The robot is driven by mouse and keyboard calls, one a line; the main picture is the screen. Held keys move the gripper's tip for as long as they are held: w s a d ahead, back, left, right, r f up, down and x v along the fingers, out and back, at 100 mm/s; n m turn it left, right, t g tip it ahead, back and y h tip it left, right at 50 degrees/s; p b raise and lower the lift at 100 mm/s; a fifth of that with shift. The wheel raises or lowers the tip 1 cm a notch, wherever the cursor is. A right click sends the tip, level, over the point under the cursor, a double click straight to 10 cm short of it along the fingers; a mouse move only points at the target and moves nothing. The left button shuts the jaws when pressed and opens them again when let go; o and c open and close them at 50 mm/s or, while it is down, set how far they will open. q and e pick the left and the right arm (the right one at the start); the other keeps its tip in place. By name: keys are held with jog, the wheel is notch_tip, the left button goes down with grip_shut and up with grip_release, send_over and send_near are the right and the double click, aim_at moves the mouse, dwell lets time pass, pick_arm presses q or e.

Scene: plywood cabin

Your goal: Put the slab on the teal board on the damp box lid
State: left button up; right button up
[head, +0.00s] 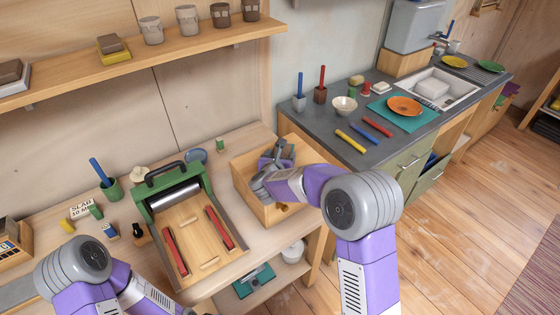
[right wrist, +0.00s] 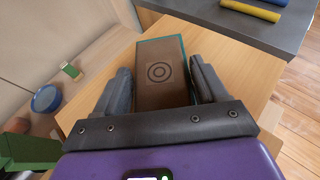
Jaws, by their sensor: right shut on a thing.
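My right gripper (head: 268,168) is over the wooden damp box (head: 264,208) at the right end of the workbench. In the right wrist view its two fingers (right wrist: 162,88) are shut on the sides of a brown slab (right wrist: 160,92) stamped with concentric rings. A thin teal edge, apparently the teal board (right wrist: 184,52), shows along the slab's far and right sides; the slab hides most of it. Pale wood of the box (right wrist: 225,70) lies around them. I cannot tell whether the slab touches the board.
A green slab roller (head: 185,218) stands left of the box. A grey counter (head: 345,138) stands to the right, with a teal mat (head: 427,117) under an orange plate (head: 405,106), and blue, yellow and red bars. A shelf (head: 170,50) with cups hangs above.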

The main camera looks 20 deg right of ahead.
jog(key=shift+f, duration=0.3)
jog(key=shift+f, duration=0.1)
jog(key=o, duration=1.3)
jog(key=v, duration=1.2)
jog(key=shift+a+p, duration=0.1)
jog(key=shift+p, duration=0.2)
